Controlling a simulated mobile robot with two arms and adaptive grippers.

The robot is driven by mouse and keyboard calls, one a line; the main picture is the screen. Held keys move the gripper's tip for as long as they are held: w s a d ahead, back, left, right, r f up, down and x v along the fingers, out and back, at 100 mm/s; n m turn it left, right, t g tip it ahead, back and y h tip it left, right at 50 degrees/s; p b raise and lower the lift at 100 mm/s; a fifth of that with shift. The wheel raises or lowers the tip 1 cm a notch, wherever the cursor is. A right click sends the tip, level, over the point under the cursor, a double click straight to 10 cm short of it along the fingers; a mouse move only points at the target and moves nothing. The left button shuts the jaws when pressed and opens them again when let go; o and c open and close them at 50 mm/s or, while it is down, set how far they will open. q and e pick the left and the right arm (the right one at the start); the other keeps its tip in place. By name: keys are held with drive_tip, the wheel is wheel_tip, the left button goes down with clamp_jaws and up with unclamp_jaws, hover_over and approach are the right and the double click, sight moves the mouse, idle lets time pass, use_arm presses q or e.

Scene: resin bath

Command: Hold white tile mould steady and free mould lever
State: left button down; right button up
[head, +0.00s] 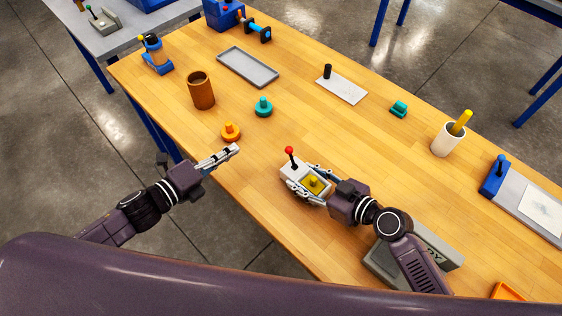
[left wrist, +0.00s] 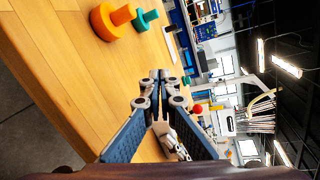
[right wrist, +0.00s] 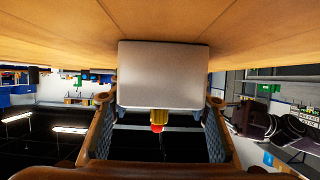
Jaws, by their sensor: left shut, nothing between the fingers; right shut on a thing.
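The white tile mould (head: 292,172) sits near the table's front edge in the head view, with a yellow block and knob (head: 313,182) in it. Its lever (head: 290,158) stands up, slightly tilted, with a red ball on top. My right gripper (head: 306,183) is shut on the mould, one finger along each side. In the right wrist view the mould (right wrist: 163,75) appears as a pale block between the fingers. My left gripper (head: 236,149) is shut and empty, left of the lever and apart from it. The red ball (left wrist: 197,108) also shows beyond its fingers in the left wrist view.
An orange knobbed piece (head: 231,132) lies close to my left gripper, with a teal one (head: 264,107) behind. A brown cup (head: 201,90), grey tray (head: 247,68) and white cup (head: 447,139) stand further off. A grey box (head: 385,265) is below my right arm.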

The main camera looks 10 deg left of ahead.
sight(291, 156)
use_arm(q)
drive_tip(key=s+d+m+g+h, duration=0.1)
drive_tip(key=s+d+m, duration=0.1)
drive_tip(key=s, duration=0.1)
drive_tip(key=s+d+m+g+h, duration=0.1)
drive_tip(key=s+d+m+h, duration=0.1)
drive_tip(key=s, duration=0.2)
drive_tip(key=s+d+r+m+g+h, duration=0.1)
drive_tip(key=s+d+m, duration=0.1)
drive_tip(key=s+d, duration=0.1)
drive_tip(key=shift+s+h, duration=0.4)
drive_tip(key=shift+s, duration=0.35)
drive_tip(key=shift+d+m, duration=0.2)
drive_tip(key=shift+m, duration=0.1)
drive_tip(key=x, duration=0.9)
drive_tip(key=shift+w, duration=0.15)
drive_tip(key=w, duration=0.1)
drive_tip(key=w+r, duration=0.1)
drive_tip(key=shift+w+a, duration=0.2)
drive_tip(key=shift+w, duration=0.1)
drive_tip(key=shift+w+a+r, duration=0.2)
drive_tip(key=shift+w, duration=0.35)
